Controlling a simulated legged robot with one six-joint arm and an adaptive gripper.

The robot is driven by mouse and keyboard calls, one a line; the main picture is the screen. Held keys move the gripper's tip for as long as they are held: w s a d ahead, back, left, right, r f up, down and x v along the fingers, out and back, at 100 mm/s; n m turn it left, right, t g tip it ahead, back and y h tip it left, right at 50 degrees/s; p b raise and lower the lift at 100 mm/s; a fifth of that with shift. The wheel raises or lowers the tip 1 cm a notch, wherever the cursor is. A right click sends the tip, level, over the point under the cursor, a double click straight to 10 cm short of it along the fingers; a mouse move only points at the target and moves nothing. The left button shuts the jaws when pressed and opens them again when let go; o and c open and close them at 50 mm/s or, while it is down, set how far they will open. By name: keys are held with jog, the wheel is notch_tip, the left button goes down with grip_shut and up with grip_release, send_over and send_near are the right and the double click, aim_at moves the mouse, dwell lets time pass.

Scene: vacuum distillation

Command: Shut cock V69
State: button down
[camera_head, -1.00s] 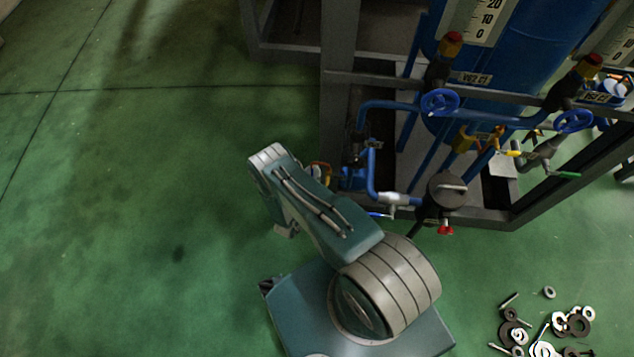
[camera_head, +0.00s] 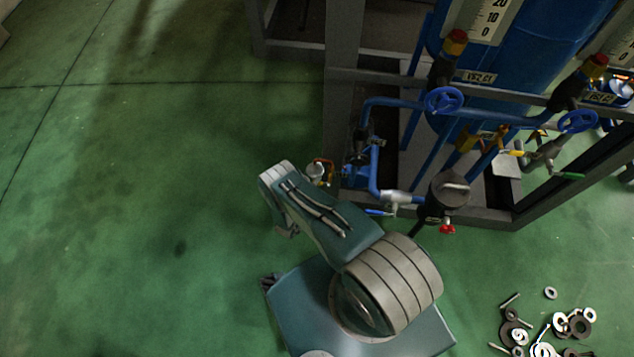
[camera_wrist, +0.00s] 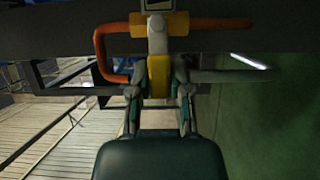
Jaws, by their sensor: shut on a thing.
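In the wrist view a cock with a yellow handle (camera_wrist: 159,77) sits on an orange pipe (camera_wrist: 112,30). Its grey-white body (camera_wrist: 157,38) is above the handle, which points down the picture, across the pipe. My gripper (camera_wrist: 159,88) has its two fingers on either side of the handle and is shut on it. A label above the cock is cut off, so its number cannot be read. In the head view a small piece of orange-red pipe (camera_head: 327,163) shows beside my arm, and my gripper is hidden behind the arm.
A dark frame beam (camera_wrist: 60,32) runs behind the cock. In the head view the grey frame holds blue tanks (camera_head: 545,50), blue pipes and blue handwheels (camera_head: 444,100). Loose washers and bolts (camera_head: 560,325) lie at lower right. The green floor at left is clear.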

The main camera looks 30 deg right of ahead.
jog(key=shift+w+a+f, duration=0.1)
jog(key=shift+w, duration=0.1)
jog(key=c, duration=0.6)
grip_release()
jog(key=shift+o, duration=0.2)
jog(key=v, duration=1.2)
